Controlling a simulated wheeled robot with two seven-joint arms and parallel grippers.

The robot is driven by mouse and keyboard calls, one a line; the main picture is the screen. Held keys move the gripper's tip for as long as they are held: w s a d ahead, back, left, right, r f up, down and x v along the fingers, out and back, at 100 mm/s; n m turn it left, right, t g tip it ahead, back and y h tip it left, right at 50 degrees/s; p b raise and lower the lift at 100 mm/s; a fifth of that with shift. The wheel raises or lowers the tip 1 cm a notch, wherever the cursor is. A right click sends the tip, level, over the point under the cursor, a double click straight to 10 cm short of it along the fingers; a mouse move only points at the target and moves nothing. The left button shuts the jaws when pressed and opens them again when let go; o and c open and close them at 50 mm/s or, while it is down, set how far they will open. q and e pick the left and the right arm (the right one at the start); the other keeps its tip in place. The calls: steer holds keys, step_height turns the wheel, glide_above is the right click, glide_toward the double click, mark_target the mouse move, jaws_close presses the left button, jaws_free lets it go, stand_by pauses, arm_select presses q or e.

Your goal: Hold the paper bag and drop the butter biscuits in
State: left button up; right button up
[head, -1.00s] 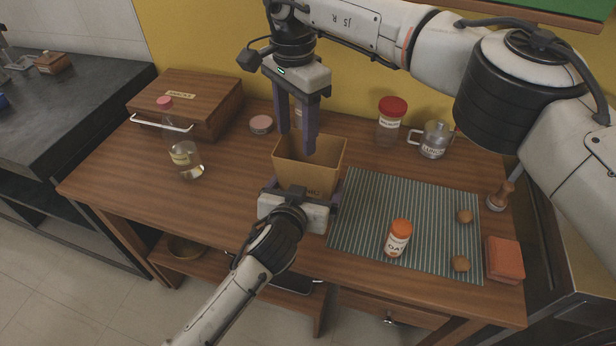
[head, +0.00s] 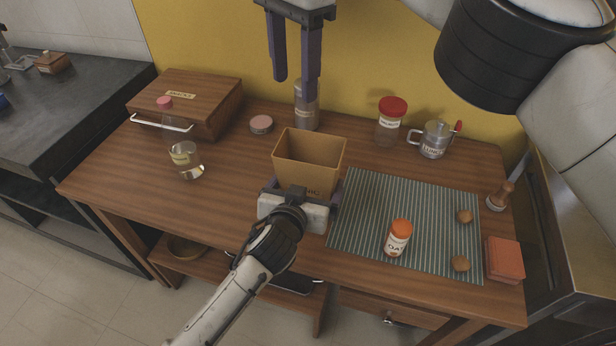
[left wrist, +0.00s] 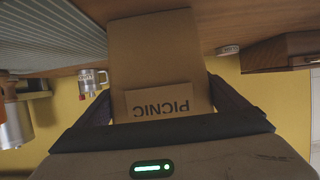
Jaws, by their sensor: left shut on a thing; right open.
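The open-topped brown paper bag (head: 308,172) stands upright near the middle of the wooden table. My left gripper (head: 302,196) is shut on its near side. In the left wrist view the bag (left wrist: 157,55) shows upside down with the word PICNIC, between the fingers of the left gripper (left wrist: 160,100). My right gripper (head: 295,88) is open and empty, raised above and behind the bag. Two round brown biscuits, one at the back (head: 464,216) and one at the front (head: 460,263), lie on the striped mat's right part. The bag's bottom inside is hidden.
On the striped mat (head: 365,215) stands an orange-capped jar (head: 398,238).

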stand_by(0.3)
arm_select(q)
steer(key=o, duration=0.7)
steer(key=v, duration=0.7)
steer(key=shift+s+r, duration=0.15)
steer(key=shift+s, duration=0.1)
steer(key=shift+s, duration=0.1)
